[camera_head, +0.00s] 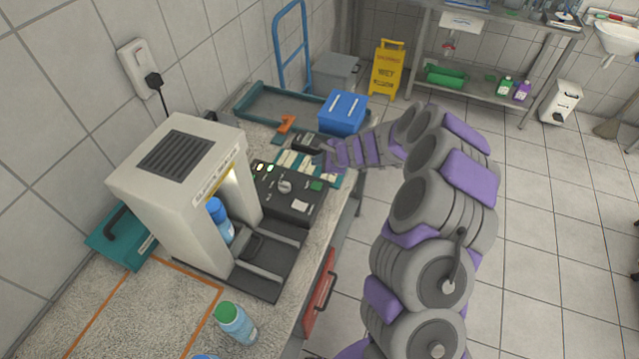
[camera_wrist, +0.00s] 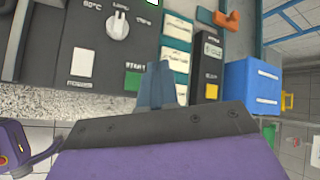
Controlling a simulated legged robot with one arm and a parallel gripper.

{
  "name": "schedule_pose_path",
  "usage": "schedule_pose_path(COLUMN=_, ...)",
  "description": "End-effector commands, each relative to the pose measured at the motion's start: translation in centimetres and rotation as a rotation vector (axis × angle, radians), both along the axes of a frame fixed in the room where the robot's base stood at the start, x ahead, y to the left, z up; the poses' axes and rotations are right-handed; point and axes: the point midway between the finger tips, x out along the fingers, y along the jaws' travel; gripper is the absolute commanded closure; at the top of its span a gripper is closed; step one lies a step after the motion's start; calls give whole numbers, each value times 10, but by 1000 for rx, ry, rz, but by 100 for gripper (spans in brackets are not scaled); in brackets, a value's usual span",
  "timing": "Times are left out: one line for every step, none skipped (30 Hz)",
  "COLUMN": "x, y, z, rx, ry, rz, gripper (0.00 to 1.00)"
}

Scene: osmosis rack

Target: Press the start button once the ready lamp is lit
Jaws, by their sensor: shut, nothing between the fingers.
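The dark control panel (camera_head: 270,203) sits on the bench beside the white machine (camera_head: 175,165). The green start button (camera_head: 317,185) is near its right edge; in the wrist view the start button (camera_wrist: 133,81) is under a partly covered "START" label. Two small lamps (camera_head: 265,167) glow pale at the panel's back edge; their labels are unreadable, so I cannot tell which is the ready lamp. My gripper (camera_wrist: 160,80) is shut and empty, just right of the button in the wrist view. Contact cannot be told. In the head view my gripper (camera_head: 326,158) is above the panel's back right.
A grey knob (camera_head: 285,186) is on the panel. Labelled strips (camera_head: 297,162) and a blue box (camera_head: 343,112) lie behind it. A blue bottle (camera_head: 220,218) stands inside the machine. A green-capped bottle (camera_head: 236,322) stands at the front. Floor to the right is open.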

Motion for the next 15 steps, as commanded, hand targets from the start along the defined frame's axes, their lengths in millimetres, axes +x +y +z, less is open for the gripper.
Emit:
schedule_pose_path(x=0, y=1, z=0, rx=-1, ry=0, rz=1, gripper=100)
schedule_pose_path(x=0, y=1, z=0, rx=0, ry=0, rz=2, gripper=100)
schedule_pose_path(x=0, y=0, z=0, rx=1, ry=0, rz=2, gripper=100)
schedule_pose_path(x=0, y=-1, z=0, rx=2, ry=0, rz=1, gripper=100)
schedule_pose_path(x=0, y=-2, z=0, rx=3, ry=0, rz=2, gripper=100)
schedule_pose_path(x=0, y=-3, z=-1, rx=4, ry=0, rz=1, gripper=100)
schedule_pose_path(x=0, y=-3, z=-2, rx=4, ry=0, rz=1, gripper=100)
schedule_pose_path(x=0, y=-3, z=-3, rx=4, ry=0, rz=1, gripper=100)
schedule_pose_path(x=0, y=-4, z=-5, rx=5, ry=1, rz=1, gripper=100)
schedule_pose_path(x=0, y=-5, z=-6, rx=6, ry=1, rz=2, gripper=100)
schedule_pose_path(x=0, y=-5, z=-8, rx=6, ry=0, rz=1, gripper=100)
schedule_pose_path(x=0, y=-6, z=-11, rx=8, ry=0, rz=1, gripper=100)
schedule_pose_path(x=0, y=-6, z=-14, rx=8, ry=0, rz=1, gripper=100)
schedule_pose_path(x=0, y=-6, z=-17, rx=8, ry=0, rz=1, gripper=100)
schedule_pose_path(x=1, y=-6, z=-22, rx=8, ry=0, rz=1, gripper=100)
